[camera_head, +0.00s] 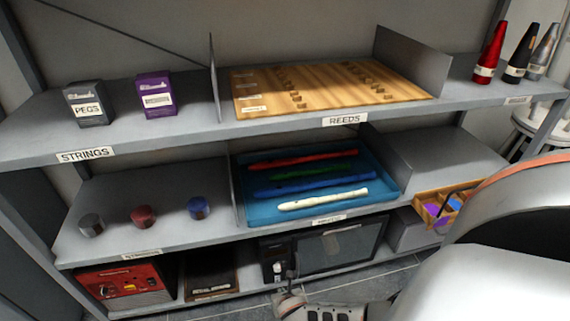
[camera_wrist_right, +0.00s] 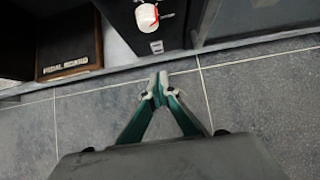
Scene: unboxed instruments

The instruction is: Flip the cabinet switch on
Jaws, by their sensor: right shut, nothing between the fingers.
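A black cabinet (camera_head: 338,248) with a dark glass front stands on the bottom shelf, right of centre. A small white switch (camera_head: 277,268) sits on the panel at its left side. In the right wrist view the switch (camera_wrist_right: 147,16) is white with a red mark, near the top edge on the black panel. My right gripper (camera_head: 282,294) is shut and empty, just below and in front of the switch, apart from it. Its fingertips (camera_wrist_right: 158,86) meet over the floor in the wrist view. My left gripper is in neither view.
A red amplifier-like box (camera_head: 125,284) and a dark labelled box (camera_head: 210,274) stand left of the cabinet. The shelf edge (camera_wrist_right: 255,39) runs above the tiled floor (camera_wrist_right: 245,90), which is clear. A blue tray (camera_head: 260,212) of recorders lies on the shelf above.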

